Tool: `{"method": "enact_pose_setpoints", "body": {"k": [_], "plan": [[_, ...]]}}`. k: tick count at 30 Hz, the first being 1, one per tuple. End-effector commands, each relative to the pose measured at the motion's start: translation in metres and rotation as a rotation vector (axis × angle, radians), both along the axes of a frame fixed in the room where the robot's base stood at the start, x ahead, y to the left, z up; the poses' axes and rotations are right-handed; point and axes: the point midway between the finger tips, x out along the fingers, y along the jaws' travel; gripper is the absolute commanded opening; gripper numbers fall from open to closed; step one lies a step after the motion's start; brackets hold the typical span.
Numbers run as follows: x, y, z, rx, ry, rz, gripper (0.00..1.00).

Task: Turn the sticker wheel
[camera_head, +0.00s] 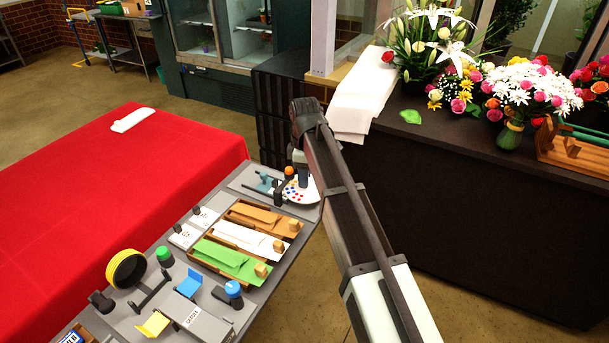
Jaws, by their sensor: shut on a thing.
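My arm reaches up from the bottom right and bends down over the wheel. My gripper (303,178) is small and dark at the wheel's upper part, partly hidden by my own wrist. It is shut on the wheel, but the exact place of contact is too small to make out. An orange knob (289,172) stands at the wheel's upper left edge.
Beside the wheel are a blue-grey tool (264,183) and a dark post (278,192). Wooden trays with orange, white and green sheets (226,258) lie nearer. A red-covered table (90,200) stands left. A dark counter (470,170) with flowers stands right.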

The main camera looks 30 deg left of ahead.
Motion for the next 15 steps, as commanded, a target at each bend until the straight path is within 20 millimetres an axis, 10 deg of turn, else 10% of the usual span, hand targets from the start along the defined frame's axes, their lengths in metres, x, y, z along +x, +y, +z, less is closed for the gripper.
{"method": "enact_pose_setpoints", "body": {"k": [9,10,15], "plan": [[0.0006,-0.0001,0.0008,-0.001,-0.001,0.002,0.01],[0.0006,-0.0001,0.0008,-0.001,-0.001,0.002,0.33],[0.0004,-0.0001,0.0005,0.0,-0.001,0.001,0.42]]}}
